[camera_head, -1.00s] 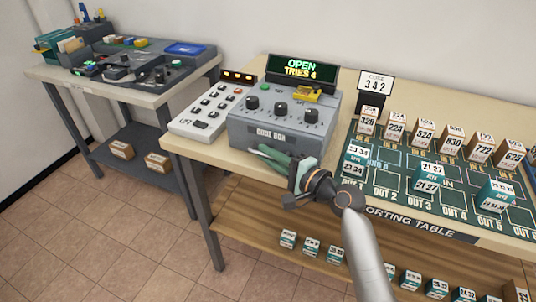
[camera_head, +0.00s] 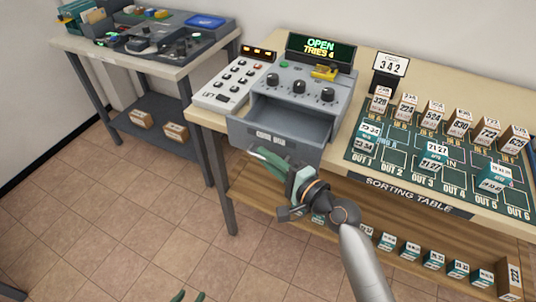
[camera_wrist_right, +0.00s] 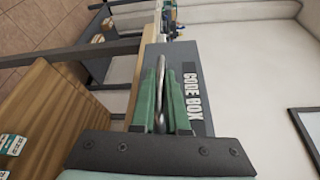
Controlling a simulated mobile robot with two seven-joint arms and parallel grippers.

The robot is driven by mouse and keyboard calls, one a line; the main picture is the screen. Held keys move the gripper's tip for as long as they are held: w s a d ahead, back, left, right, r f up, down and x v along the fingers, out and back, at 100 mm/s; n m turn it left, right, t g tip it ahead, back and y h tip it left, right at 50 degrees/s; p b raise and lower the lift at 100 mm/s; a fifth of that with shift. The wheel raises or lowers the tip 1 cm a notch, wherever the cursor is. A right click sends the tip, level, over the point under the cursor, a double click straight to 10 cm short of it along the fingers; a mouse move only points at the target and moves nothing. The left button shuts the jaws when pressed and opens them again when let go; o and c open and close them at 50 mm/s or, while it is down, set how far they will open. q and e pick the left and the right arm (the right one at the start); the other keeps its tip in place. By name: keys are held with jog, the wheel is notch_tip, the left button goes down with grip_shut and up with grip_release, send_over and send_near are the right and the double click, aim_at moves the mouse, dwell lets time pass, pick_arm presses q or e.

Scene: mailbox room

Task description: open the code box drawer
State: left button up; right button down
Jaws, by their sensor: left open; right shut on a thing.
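The grey code box (camera_head: 345,97) stands on the sorting table, its display (camera_head: 320,47) reading "OPEN TRIES 4". Its drawer (camera_head: 250,132) is pulled out toward me, and the visible inside looks empty. My right gripper (camera_head: 264,157) is at the drawer front. In the right wrist view its green fingers are shut on the metal drawer handle (camera_wrist_right: 161,82), beside the "CODE BOX" label (camera_wrist_right: 192,97). My left gripper (camera_head: 187,296) shows only its green fingertips at the bottom edge, open and apart from everything.
A white keypad (camera_head: 232,85) stands left of the box. A card reading 342 (camera_head: 390,65) stands to its right. Several small boxes stand on the green sorting mat (camera_head: 400,168). A second table (camera_head: 145,65) with devices is at the left. Floor before the tables is clear.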

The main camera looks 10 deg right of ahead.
jog(key=c, duration=0.9)
grip_release()
pick_arm(q)
jog(key=shift+w+d+r, duration=0.15)
jog(key=shift+w+r, duration=0.1)
jog(key=shift+w, duration=0.15)
jog(key=shift+w+d+f+b, duration=0.1)
jog(key=shift+d+b, duration=0.1)
jog(key=shift+b, duration=0.15)
pick_arm(e)
jog(key=v, duration=1.2)
jog(key=shift+s+d, duration=0.1)
jog(key=shift+s, duration=0.05)
